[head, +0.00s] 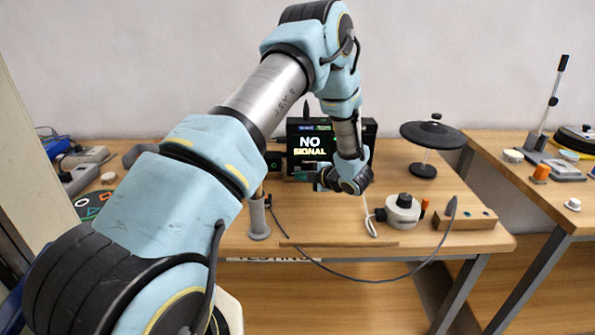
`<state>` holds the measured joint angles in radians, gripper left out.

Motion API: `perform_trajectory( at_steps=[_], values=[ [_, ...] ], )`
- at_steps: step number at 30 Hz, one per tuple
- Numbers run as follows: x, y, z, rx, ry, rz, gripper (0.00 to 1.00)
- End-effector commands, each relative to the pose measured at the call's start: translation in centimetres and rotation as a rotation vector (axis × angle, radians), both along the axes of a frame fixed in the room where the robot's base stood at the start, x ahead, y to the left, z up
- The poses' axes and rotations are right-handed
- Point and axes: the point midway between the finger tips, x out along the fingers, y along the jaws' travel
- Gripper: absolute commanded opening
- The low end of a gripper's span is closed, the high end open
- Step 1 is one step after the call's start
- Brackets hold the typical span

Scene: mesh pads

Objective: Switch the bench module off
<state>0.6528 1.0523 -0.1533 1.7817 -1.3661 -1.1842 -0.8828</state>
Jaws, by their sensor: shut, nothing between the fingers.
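My gripper (324,180) is in front of the screen's lower right part, small and partly hidden by my wrist. It is shut and empty. I cannot tell whether it touches the box.
A white round device with a black knob (403,210) and a wooden block with a grey cone (465,216) stand at right. A black disc on a stand (433,135) is behind. A grey cable (380,279) loops over the front edge. A grey cylinder (258,219) stands left of centre.

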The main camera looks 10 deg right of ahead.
Motion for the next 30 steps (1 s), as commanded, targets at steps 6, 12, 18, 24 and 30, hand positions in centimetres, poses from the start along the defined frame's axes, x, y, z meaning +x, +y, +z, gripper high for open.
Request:
perform_trajectory(
  at_steps=[6, 12, 18, 24, 30],
  values=[
    [0.00, 0.00, 0.00, 0.000, 0.000, 0.000, 0.00],
    [0.12, -0.02, -0.04, 0.000, 0.000, 0.000, 0.00],
    [0.78, -0.14, -0.06, -0.001, -0.002, 0.001, 0.00],
    [0.90, -0.15, 0.03, -0.001, 0.000, 0.000, 0.00],
    [0.91, -0.17, 0.02, 0.000, 0.000, 0.000, 0.00]
  ],
)
